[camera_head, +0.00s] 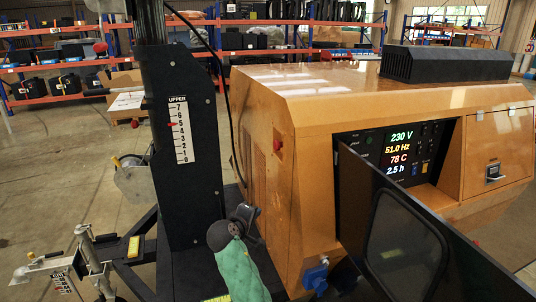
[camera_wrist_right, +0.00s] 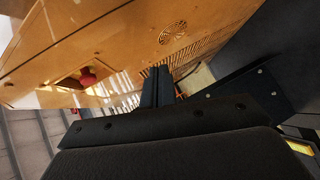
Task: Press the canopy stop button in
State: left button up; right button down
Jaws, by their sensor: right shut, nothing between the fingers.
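The canopy stop button (camera_head: 278,145) is a small red knob on the left side of the orange generator canopy (camera_head: 330,82). In the right wrist view the red button (camera_wrist_right: 88,76) stands in a pale recess, left of the fingers. My right gripper (camera_head: 247,214) is dark, at the end of a green arm link, below and left of the button in the head view. Its dark fingers (camera_wrist_right: 157,74) are together and empty, pointing toward the vented part of the canopy. They are apart from the button. My left gripper is not in view.
A black mast post (camera_head: 183,150) with a numbered scale stands left of the canopy. A dark windowed door (camera_head: 410,240) stands open before the lit control panel (camera_head: 405,155). A trailer hitch (camera_head: 85,265) is at lower left. Shelves (camera_head: 265,38) line the back.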

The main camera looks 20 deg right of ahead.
aim_at(280, 145)
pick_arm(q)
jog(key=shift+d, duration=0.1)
pick_arm(e)
jog(key=w+a+r+t+h, duration=0.1)
jog(key=w+r, duration=0.3)
jog(key=r, duration=0.3)
jog(key=w+a+r+n+t+h, duration=0.1)
jog(key=w+r+h, duration=0.1)
jog(key=r, duration=0.6)
jog(key=shift+w, duration=0.9)
jog(key=shift+w, duration=0.1)
